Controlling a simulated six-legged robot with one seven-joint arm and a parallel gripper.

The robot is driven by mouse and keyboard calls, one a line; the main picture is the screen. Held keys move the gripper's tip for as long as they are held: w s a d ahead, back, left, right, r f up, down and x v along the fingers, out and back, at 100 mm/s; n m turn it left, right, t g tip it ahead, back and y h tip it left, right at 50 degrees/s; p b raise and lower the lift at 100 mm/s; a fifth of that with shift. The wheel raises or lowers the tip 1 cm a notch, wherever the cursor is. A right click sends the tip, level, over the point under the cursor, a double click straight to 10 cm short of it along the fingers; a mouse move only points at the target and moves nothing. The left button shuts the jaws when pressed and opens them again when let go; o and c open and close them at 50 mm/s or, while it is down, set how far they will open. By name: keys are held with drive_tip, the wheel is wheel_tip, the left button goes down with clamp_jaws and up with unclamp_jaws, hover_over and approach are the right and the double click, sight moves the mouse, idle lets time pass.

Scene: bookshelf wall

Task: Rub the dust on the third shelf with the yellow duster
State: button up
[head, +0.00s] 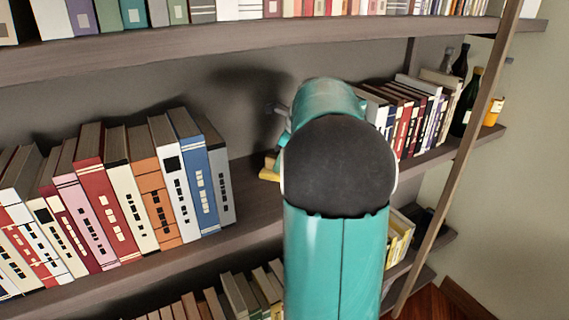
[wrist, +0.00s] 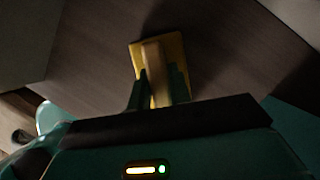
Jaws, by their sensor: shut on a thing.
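The yellow duster (wrist: 178,50) lies flat against the brown shelf in the wrist view, with a tan handle (wrist: 153,62) on top. My gripper (wrist: 159,88) is shut on this handle, one green finger on each side. In the head view only a yellow corner of the duster (head: 268,172) shows at the left of my arm; my arm hides the rest and the gripper. The duster is over the shelf (head: 258,198) in the gap between two book rows. I cannot make out any dust in either view.
A row of books (head: 135,190) stands left of the gap and another row (head: 405,115) stands to the right. Dark bottles (head: 470,95) stand at the right end. An upper shelf (head: 200,45) runs above, and a slanted wooden rail (head: 470,130) crosses the right side.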

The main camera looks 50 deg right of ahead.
drive_tip(key=shift+s+d, duration=0.4)
drive_tip(key=shift+d, duration=0.8)
drive_tip(key=shift+s+d, duration=0.35)
drive_tip(key=shift+d, duration=0.8)
drive_tip(key=shift+s+d, duration=0.4)
drive_tip(key=shift+d, duration=0.8)
drive_tip(key=shift+f, duration=0.15)
drive_tip(key=shift+w+a+f, duration=0.1)
drive_tip(key=shift+w+a, duration=0.1)
drive_tip(key=shift+a, duration=0.5)
drive_tip(key=shift+w+a+f, duration=0.1)
drive_tip(key=shift+w+a, duration=0.15)
drive_tip(key=shift+a, duration=0.4)
drive_tip(key=shift+w+a+f, duration=0.1)
drive_tip(key=shift+w+a, duration=0.1)
drive_tip(key=shift+a, duration=0.5)
drive_tip(key=shift+w+a, duration=0.3)
drive_tip(key=shift+a, duration=0.55)
drive_tip(key=shift+w+a, duration=0.25)
drive_tip(key=shift+a, duration=0.55)
drive_tip(key=shift+r, duration=0.1)
drive_tip(key=shift+d+r, duration=0.2)
drive_tip(key=shift+r, duration=3)
drive_tip(key=shift+r, duration=0.1)
